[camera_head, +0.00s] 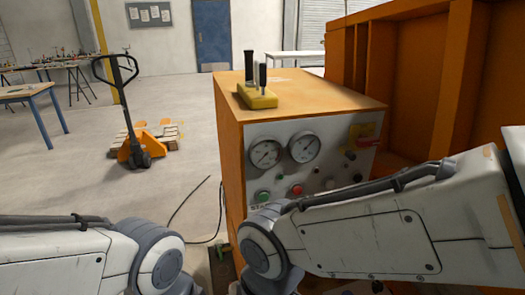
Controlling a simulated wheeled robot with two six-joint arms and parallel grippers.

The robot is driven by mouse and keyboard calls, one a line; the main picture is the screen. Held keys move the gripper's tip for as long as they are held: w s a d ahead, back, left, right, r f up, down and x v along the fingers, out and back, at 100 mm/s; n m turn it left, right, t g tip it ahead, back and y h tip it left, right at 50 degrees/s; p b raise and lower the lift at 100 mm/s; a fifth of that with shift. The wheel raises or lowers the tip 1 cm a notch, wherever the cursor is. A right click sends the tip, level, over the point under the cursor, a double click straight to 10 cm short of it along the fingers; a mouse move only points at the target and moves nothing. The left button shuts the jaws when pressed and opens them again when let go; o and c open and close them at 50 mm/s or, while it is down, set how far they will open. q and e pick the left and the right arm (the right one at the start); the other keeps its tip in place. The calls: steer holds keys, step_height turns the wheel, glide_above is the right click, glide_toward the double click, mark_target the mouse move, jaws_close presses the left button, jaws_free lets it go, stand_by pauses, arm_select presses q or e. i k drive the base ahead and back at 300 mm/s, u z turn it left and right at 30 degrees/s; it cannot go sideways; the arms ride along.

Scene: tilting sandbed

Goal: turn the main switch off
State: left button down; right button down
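An orange cabinet (228,150) stands in the middle with a grey control panel (330,130) on its front. My two arms cross the bottom of the view, and the right one covers the panel's lower part. Neither gripper shows.
A yellow block with black levers (258,97) sits on the cabinet top. Large orange walls (420,80) rise to the right, close to the switch. A pallet jack (130,130) stands on the floor at left. A dark cable lies left of the cabinet.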

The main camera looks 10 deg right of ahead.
mark_target(363, 140)
steer(key=z, duration=1.4)
steer(key=k, duration=0.7)
steer(key=u, duration=0.3)
steer(key=i, duration=0.3)
steer(key=u, duration=0.05)
